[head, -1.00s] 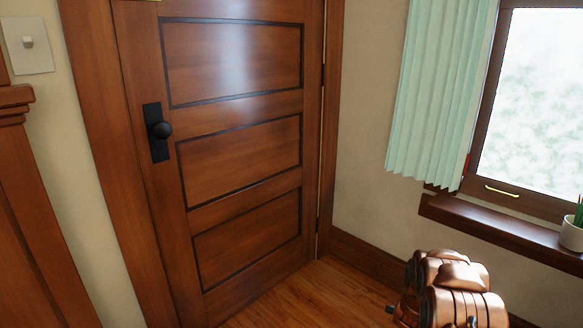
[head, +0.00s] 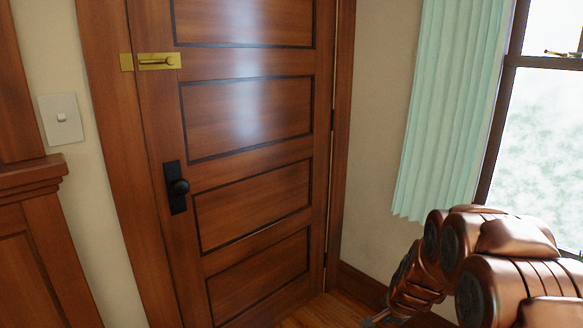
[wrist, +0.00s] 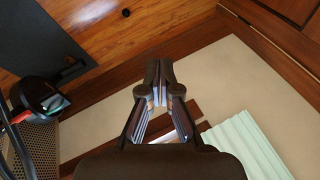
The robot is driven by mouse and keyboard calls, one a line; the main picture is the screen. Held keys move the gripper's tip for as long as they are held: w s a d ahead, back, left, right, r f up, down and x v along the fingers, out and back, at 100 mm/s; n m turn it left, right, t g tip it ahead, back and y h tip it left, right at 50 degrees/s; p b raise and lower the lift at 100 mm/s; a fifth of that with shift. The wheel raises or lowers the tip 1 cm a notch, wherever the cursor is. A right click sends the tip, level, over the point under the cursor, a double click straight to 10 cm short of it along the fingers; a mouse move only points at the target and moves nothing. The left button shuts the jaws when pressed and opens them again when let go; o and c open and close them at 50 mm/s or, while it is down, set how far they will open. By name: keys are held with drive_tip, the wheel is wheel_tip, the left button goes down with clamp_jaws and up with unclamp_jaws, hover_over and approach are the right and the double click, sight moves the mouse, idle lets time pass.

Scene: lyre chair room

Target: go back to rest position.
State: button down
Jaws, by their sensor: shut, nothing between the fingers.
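My gripper (wrist: 158,72) shows in the wrist view, with its fingers together and nothing between them. It hangs in free space, with the cream wall and brown wood trim behind it. In the head view, copper-coloured links of my arm fill the lower right corner, and my gripper cannot be made out there.
A closed wooden door (head: 255,120) has a black knob (head: 180,187) and a brass latch (head: 158,61). A light switch (head: 62,118) is on the left wall. A pale green curtain (head: 450,110) hangs beside a window (head: 545,135) at right. Little floor (head: 318,312) shows.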

drive_tip(key=s+a+r+n+g+p, duration=0.2)
drive_tip(key=s+r+n+p, duration=0.2)
drive_tip(key=s+r, duration=0.6)
drive_tip(key=s+a+r+n+g+p, duration=0.2)
drive_tip(key=s+r+p, duration=0.4)
drive_tip(key=s+r, duration=0.4)
drive_tip(key=s+a+r+n+g+p, duration=0.3)
drive_tip(key=s+r+n+p, duration=0.3)
drive_tip(key=s+r, duration=0.5)
drive_tip(key=s, duration=0.8)
drive_tip(key=shift+s+a+n, duration=0.3)
drive_tip(key=shift+s+a, duration=0.05)
drive_tip(key=shift+a, duration=0.05)
drive_tip(key=shift+d, duration=0.15)
